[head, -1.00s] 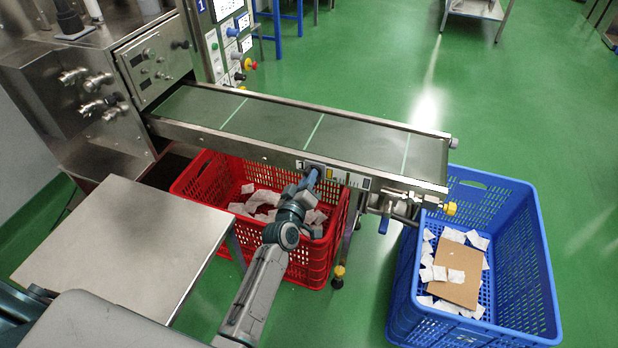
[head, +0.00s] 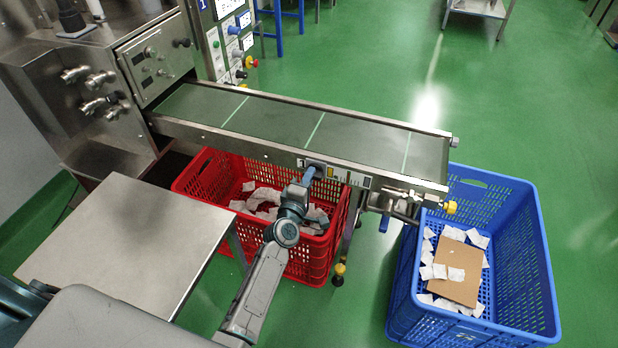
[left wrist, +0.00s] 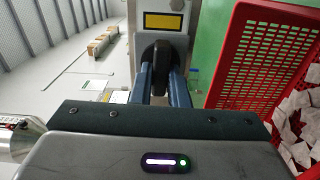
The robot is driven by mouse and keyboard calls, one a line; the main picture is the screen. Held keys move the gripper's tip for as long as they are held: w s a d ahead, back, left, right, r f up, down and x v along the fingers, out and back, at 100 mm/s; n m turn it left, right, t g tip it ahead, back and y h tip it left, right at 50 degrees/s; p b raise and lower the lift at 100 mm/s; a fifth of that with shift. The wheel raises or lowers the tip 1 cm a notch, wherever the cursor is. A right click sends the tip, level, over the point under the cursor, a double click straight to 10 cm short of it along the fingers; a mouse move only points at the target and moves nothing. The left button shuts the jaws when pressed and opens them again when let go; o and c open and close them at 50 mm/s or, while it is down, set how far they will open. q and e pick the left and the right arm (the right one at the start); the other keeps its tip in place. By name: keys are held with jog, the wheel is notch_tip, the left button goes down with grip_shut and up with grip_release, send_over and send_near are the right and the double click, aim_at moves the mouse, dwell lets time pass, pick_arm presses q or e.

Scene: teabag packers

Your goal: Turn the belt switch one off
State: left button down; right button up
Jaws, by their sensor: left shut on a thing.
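The belt switch is a dark rotary knob (left wrist: 159,58) on a plate below a yellow label (left wrist: 163,21) in the left wrist view. My left gripper (left wrist: 161,80) has its blue fingers shut on this knob. In the head view my left gripper (head: 309,175) reaches up to the control strip (head: 335,174) on the near side of the conveyor belt (head: 290,122). The gripper hides the knob there, and I cannot tell the knob's exact setting. My right gripper is not in view.
A red crate (head: 325,262) with white teabags stands under the belt, close to my left arm. A blue crate (head: 535,250) with teabags and a cardboard piece (head: 462,285) stands at the belt's right end. A steel table (head: 120,245) is at left.

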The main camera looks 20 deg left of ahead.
pick_arm(q)
jog(key=shift+n, duration=0.3)
jog(key=c, duration=1.4)
grip_release()
